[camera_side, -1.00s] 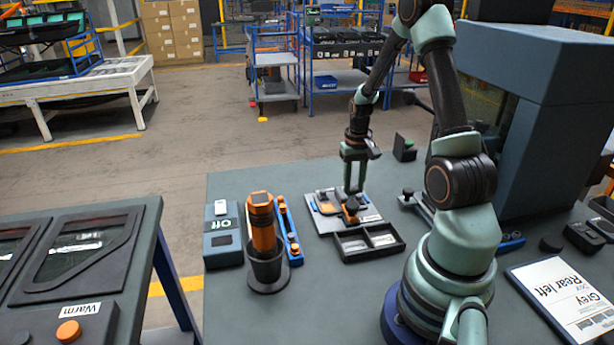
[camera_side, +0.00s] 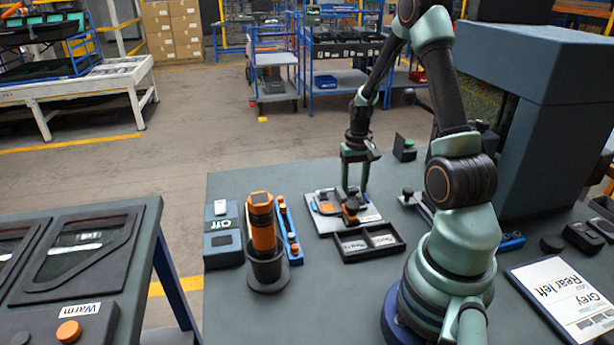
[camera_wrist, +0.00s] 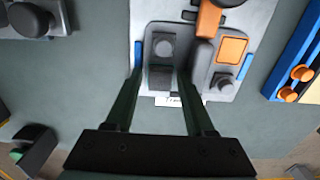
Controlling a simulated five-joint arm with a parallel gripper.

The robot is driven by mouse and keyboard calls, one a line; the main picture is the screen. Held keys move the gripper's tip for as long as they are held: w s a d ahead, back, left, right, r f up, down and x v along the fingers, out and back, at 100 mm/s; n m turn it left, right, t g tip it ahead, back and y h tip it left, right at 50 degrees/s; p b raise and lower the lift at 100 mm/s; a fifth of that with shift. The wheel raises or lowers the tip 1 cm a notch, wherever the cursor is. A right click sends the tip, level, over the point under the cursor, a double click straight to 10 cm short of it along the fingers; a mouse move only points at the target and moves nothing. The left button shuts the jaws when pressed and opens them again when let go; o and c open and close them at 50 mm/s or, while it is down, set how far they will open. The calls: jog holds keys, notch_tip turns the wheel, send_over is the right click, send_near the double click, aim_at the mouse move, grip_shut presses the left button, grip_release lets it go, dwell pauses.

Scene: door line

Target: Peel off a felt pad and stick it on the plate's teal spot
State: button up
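My gripper (camera_side: 355,188) points down over a pale board (camera_side: 373,216) with small grey and orange fixtures. In the wrist view, my gripper (camera_wrist: 160,76) has its two dark green fingers apart. They reach along either side of a grey fixture (camera_wrist: 159,58) with a dark square on it; I cannot tell whether they touch it. An orange square on a grey block (camera_wrist: 231,50) is just right of the fingers. I cannot make out a felt pad or a teal spot for certain in either view.
A black two-compartment tray (camera_side: 370,255) with labels stands in front of the board. A blue bar (camera_side: 289,232), an orange cylinder in a dark cup (camera_side: 263,225) and a box labelled Off (camera_side: 222,240) stand left. A small black block (camera_side: 404,154) is behind. The table's back left is clear.

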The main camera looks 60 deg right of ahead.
notch_tip(320, 180, up, 12)
dwell(0.6)
jog(key=shift+a+r, duration=0.1)
jog(key=a+r+n+t, duration=0.2)
jog(key=a+r+n, duration=0.2)
jog(key=a, duration=0.9)
jog(key=a+r+n+t, duration=0.3)
jog(key=a+r+n, duration=0.2)
jog(key=a, duration=0.9)
jog(key=shift+w+a+r+t, duration=0.2)
jog(key=shift+w+r+t, duration=0.1)
jog(key=shift+r, duration=0.2)
